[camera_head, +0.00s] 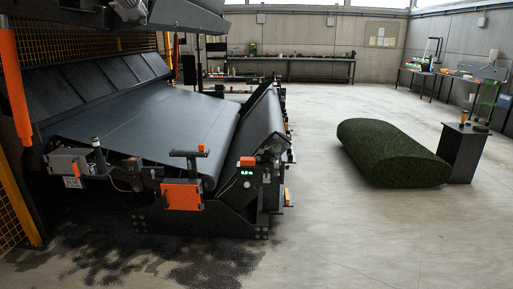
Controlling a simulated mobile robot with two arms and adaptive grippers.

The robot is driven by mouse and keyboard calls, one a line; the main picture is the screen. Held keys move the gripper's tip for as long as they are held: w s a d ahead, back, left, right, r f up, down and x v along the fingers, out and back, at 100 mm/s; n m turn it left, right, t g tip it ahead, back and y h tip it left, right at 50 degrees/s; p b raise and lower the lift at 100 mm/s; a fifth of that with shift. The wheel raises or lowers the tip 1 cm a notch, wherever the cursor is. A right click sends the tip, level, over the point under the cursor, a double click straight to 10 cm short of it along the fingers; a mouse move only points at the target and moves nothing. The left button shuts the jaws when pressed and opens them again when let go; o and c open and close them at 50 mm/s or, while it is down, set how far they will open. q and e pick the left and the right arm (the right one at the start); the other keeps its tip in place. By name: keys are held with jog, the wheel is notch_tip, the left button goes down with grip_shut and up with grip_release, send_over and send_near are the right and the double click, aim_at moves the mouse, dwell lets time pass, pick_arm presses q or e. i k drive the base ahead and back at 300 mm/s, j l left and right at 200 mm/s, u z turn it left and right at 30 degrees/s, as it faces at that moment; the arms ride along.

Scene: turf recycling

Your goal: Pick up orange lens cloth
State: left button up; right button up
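I cannot make out an orange lens cloth for certain. Several orange parts show on the large black machine (150,125): an orange panel (182,195) low on its front, a small orange block (248,161) beside the green digital display (247,172), and a tiny orange piece (201,148) on top of a dark bracket. Whether any of these is a cloth is too small to tell. Neither of my grippers is in view.
A green turf roll (390,152) lies on the floor at right, beside a dark pedestal (463,152) with small items on top. Workbenches (290,60) with small objects line the back and right walls. Dark granules (160,250) cover the floor before the machine. The centre floor is clear.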

aim_at(245, 161)
jog(key=i+u, duration=0.25)
jog(key=i, duration=0.4)
jog(key=i+u, duration=0.2)
jog(key=i, duration=0.5)
jog(key=i+l+u, duration=0.25)
jog(key=i, duration=0.4)
jog(key=i+j+z, duration=0.2)
jog(key=i, duration=0.3)
jog(key=i+j+z, duration=0.2)
jog(key=i, duration=0.25)
jog(key=i+j+z, duration=0.2)
jog(key=i, duration=0.25)
